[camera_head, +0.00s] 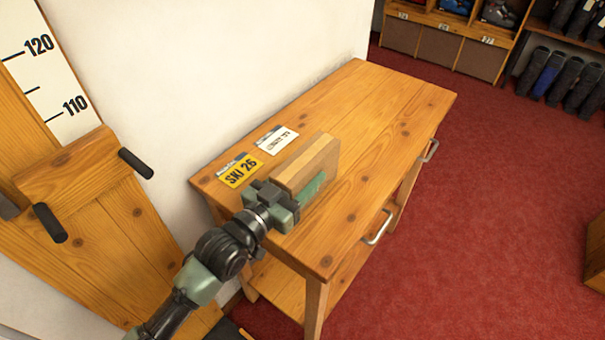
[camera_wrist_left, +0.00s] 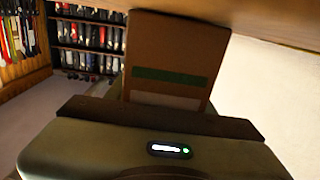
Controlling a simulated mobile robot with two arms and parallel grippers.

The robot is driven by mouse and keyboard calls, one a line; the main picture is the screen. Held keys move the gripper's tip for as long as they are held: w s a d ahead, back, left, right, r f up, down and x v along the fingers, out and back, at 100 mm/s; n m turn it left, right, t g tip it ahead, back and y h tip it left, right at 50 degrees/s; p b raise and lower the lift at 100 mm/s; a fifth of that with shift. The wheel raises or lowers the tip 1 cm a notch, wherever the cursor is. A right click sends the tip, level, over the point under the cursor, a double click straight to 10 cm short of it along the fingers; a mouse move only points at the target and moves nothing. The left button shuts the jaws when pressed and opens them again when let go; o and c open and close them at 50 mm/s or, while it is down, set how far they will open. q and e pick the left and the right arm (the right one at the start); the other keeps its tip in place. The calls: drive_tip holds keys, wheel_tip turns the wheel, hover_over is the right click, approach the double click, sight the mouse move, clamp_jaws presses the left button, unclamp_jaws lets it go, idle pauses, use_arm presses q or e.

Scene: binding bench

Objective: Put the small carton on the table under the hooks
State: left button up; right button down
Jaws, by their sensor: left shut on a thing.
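The small carton (camera_head: 312,164), brown with a green band on one side, is over the wooden table (camera_head: 390,105). My left gripper (camera_head: 283,203) is shut on its near end. I cannot tell whether the carton touches the tabletop. In the left wrist view the carton (camera_wrist_left: 175,62) stands out beyond the gripper (camera_wrist_left: 160,118), its green band visible. Dark pegs (camera_head: 135,163), which may be hooks, stick out of a wooden board to the left of the table. My right gripper is not in view.
A yellow card (camera_head: 240,171) and a white card (camera_head: 277,139) lie near the table's wall side. The far half of the tabletop is clear. Boot shelves (camera_head: 450,32) stand at the back across the red floor (camera_head: 470,220).

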use_arm(q)
drive_tip(key=o, duration=1.6)
drive_tip(key=shift+f, duration=0.1)
drive_tip(key=shift+r, duration=0.2)
drive_tip(key=b+v, duration=0.1)
drive_tip(key=v, duration=0.9)
drive_tip(key=shift+s+a+f, duration=0.1)
drive_tip(key=shift+s+f, duration=0.05)
drive_tip(key=shift+s, duration=0.1)
drive_tip(key=shift+v, duration=0.75)
